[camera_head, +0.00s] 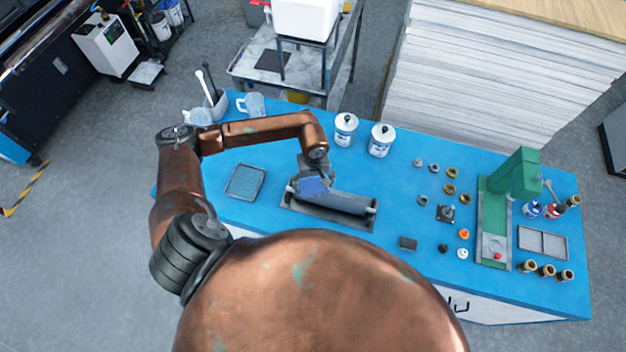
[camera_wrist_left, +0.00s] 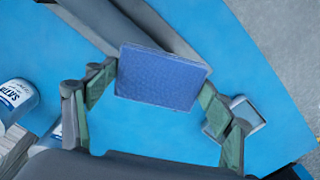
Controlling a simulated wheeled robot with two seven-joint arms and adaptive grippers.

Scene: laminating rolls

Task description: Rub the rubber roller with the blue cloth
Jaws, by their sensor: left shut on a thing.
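The rubber roller (camera_head: 345,200) is a dark grey cylinder lying in a grey stand (camera_head: 320,214) on the blue table. In the left wrist view the roller (camera_wrist_left: 158,22) runs diagonally behind the cloth. My left gripper (camera_head: 312,178) is above the roller's left end, shut on the blue cloth (camera_head: 312,187). In the left wrist view the cloth (camera_wrist_left: 162,78) is a flat folded blue pad between the fingertips, overlapping the roller in the picture. Whether it touches the roller I cannot tell. My right gripper is not in view.
A grey tray (camera_head: 245,182) lies left of the roller. Two white cans (camera_head: 381,141) stand behind it. Small rings and parts lie to the right, beside a green press (camera_head: 515,180). The table (camera_head: 395,190) is clear just right of the roller.

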